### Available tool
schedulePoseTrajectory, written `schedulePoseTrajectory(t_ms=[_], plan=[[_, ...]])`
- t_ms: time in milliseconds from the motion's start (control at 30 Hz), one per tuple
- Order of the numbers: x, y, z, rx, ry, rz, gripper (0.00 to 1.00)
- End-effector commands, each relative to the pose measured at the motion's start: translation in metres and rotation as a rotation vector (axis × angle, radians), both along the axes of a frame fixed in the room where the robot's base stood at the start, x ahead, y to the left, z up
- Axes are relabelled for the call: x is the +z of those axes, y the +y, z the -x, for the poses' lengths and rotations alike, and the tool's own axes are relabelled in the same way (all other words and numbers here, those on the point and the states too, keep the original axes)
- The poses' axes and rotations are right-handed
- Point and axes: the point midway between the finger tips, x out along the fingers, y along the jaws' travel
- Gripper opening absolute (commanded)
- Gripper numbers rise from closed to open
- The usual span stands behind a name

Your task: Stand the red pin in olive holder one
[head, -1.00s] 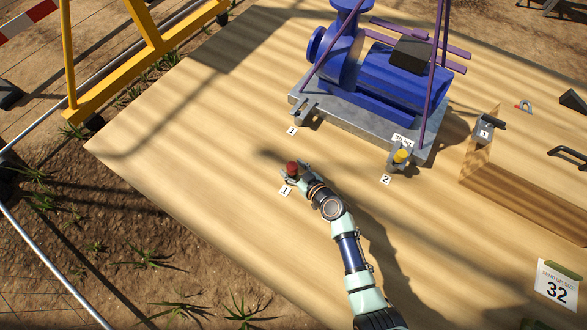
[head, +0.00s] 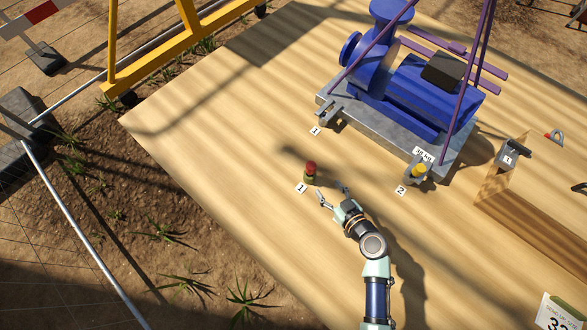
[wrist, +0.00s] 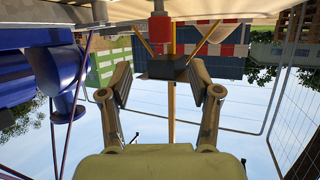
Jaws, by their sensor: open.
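The red pin (head: 311,164) stands upright in a small olive holder (head: 309,179) beside a white label "1" on the wooden table. My gripper (head: 331,191) is open and empty, just to the lower right of the holder, with its fingers apart from the pin. In the wrist view, which is upside down, the open gripper (wrist: 160,82) has the red pin (wrist: 158,27) beyond its fingertips at the top. The holder's bottom is hard to make out there.
A blue pump (head: 415,88) on a grey base (head: 390,140) stands behind. A yellow pin (head: 418,170) is at its front corner, near label "2" (head: 401,190). The table left of the holder is clear.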

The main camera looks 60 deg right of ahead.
Motion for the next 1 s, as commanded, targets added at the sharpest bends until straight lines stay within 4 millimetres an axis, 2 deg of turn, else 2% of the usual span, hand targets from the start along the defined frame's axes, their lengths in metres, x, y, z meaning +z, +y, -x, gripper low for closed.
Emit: schedulePoseTrajectory(t_ms=[267,367,467,500,533,600,633,700,800,900,1000], plan=[[0.002,0.001,-0.003,0.009,0.000,0.001,0.62],[0.023,0.014,-0.034,0.103,0.002,0.012,0.62],[0.069,0.059,-0.100,0.308,0.027,0.030,0.62],[0.094,0.088,-0.129,0.402,0.048,0.037,0.62],[0.112,0.113,-0.149,0.468,0.069,0.043,0.62],[0.156,0.175,-0.182,0.579,0.113,0.053,0.62],[0.174,0.200,-0.191,0.609,0.126,0.056,0.62],[0.213,0.252,-0.200,0.639,0.139,0.054,0.62],[0.256,0.304,-0.196,0.632,0.124,0.028,0.62],[0.281,0.331,-0.187,0.610,0.099,-0.006,0.62],[0.290,0.339,-0.183,0.593,0.087,-0.025,0.62]])
